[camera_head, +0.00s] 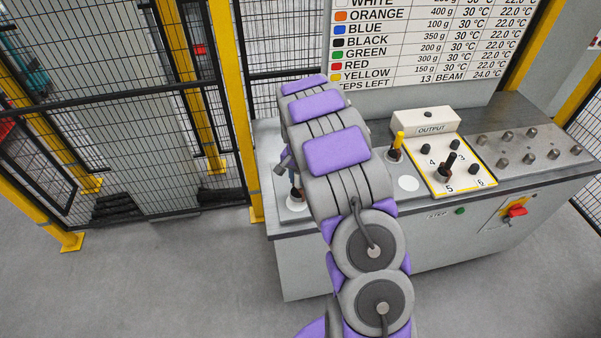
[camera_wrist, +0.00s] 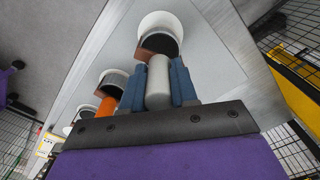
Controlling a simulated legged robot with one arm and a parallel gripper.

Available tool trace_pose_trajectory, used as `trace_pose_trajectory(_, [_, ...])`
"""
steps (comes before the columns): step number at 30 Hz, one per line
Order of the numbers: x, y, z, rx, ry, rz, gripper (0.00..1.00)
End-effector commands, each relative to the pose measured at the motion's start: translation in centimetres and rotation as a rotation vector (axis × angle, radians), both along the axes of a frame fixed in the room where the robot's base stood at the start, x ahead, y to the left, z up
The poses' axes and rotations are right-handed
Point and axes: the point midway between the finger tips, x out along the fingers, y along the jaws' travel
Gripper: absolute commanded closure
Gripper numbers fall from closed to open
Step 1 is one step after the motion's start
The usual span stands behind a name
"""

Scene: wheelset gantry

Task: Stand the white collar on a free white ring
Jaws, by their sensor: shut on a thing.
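The white collar (camera_wrist: 158,84) is between the two blue fingers of my gripper (camera_wrist: 158,64), which is shut on its pale stem. Its brown and dark foot lies over a white ring (camera_wrist: 160,18) in the wrist view. In the head view, the foot (camera_head: 296,193) appears over the white ring (camera_head: 296,205) at the left of the bench. I cannot tell whether it touches. My gripper (camera_head: 284,160) is mostly hidden by my arm there. Another white ring (camera_head: 408,183) is empty, right of my arm.
A yellow collar (camera_head: 397,145) stands behind the empty ring. An orange collar (camera_wrist: 105,107) stands on a ring beside my gripper. A black collar (camera_head: 446,170) is on the yellow-edged output plate (camera_head: 470,185). A mesh fence (camera_head: 130,100) stands left of the bench (camera_head: 350,265).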

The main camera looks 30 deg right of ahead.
Motion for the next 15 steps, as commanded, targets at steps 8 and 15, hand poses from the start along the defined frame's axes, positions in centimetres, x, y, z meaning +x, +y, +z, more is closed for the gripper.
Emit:
trace_pose_trajectory(8, [-0.06, -0.27, -1.24, 0.005, 0.001, 0.001, 1.00])
trace_pose_trajectory(15, [-0.08, -0.68, -1.27, 0.008, 0.001, 0.000, 1.00])
